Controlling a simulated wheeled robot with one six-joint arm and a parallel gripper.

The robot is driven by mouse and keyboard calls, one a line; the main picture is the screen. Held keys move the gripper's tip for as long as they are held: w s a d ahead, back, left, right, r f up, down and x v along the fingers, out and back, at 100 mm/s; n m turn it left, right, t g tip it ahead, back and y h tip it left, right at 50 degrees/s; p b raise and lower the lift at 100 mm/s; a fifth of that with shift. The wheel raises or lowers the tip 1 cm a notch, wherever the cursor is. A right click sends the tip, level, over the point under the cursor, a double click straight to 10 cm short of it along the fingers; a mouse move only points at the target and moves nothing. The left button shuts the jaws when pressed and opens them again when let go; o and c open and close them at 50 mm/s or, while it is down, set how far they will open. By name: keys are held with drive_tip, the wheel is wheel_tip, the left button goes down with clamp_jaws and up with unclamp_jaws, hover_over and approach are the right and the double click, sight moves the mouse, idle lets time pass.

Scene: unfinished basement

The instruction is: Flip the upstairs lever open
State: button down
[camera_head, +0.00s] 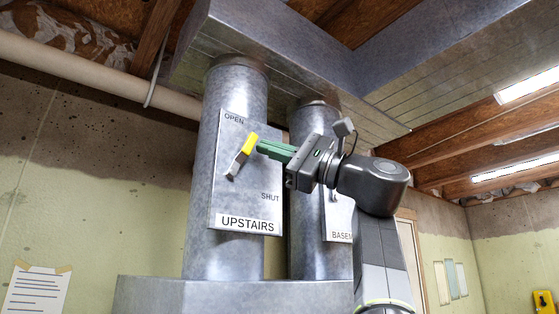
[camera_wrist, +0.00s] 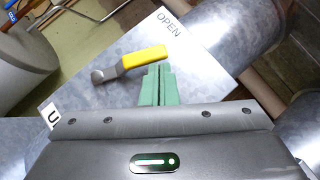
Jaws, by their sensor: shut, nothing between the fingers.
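The upstairs lever has a grey metal arm and a yellow grip (camera_head: 250,143), and is pivoted on a metal plate (camera_head: 222,197) marked OPEN, SHUT and UPSTAIRS. Its grip points up and to the right, between the OPEN mark at upper left and the SHUT mark at lower right. My gripper (camera_head: 260,147) has green fingers, shut and empty, at the right of the grip's end. In the wrist view the fingertips (camera_wrist: 158,68) lie right beside the yellow grip (camera_wrist: 146,58); I cannot tell whether they touch it. The OPEN mark (camera_wrist: 170,22) is beyond them.
A second round duct (camera_head: 306,245) with a plate partly reading BASEM (camera_head: 338,236) stands to the right, partly behind my arm. A large metal duct (camera_head: 290,60) runs overhead. A taped paper (camera_head: 36,290) hangs at lower left. Open room lies left of the ducts.

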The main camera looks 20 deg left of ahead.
drive_tip(key=shift+s+a+r, duration=0.4)
drive_tip(key=shift+s+r, duration=0.15)
drive_tip(key=shift+s+a+r, duration=0.35)
drive_tip(key=shift+s+r, duration=0.2)
drive_tip(key=shift+p, duration=0.3)
